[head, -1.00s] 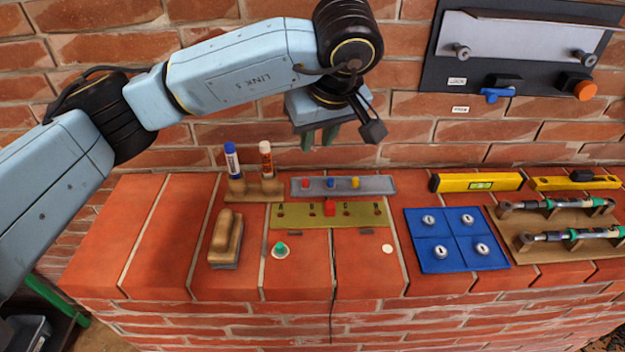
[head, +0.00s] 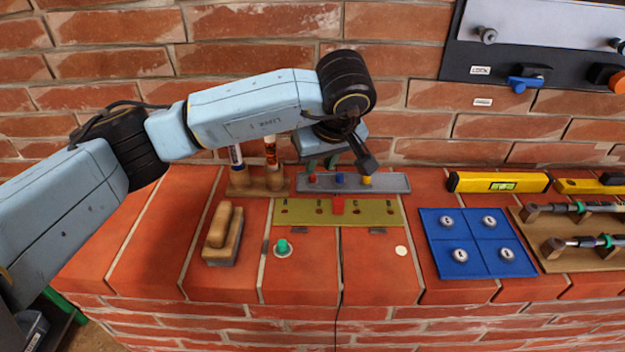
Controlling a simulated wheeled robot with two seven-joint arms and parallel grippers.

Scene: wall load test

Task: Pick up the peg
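A grey rack (head: 388,183) on the brick ledge holds a red peg (head: 312,177), a blue peg (head: 340,179) and a yellow peg (head: 366,180) in a row. My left gripper (head: 321,163) hangs just above and behind the rack, near the red and blue pegs. I cannot tell whether a fingertip touches a peg. In front of the rack lies an olive board (head: 290,218) with lettered holes and a red block (head: 337,205) on it. My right gripper is not in view.
Two markers stand in a wooden holder (head: 238,189) left of the rack. A wooden-handled brush (head: 223,235), a green knob (head: 283,247) and a blue panel (head: 440,238) lie in front. A yellow level (head: 490,182) lies right. A brick wall stands behind.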

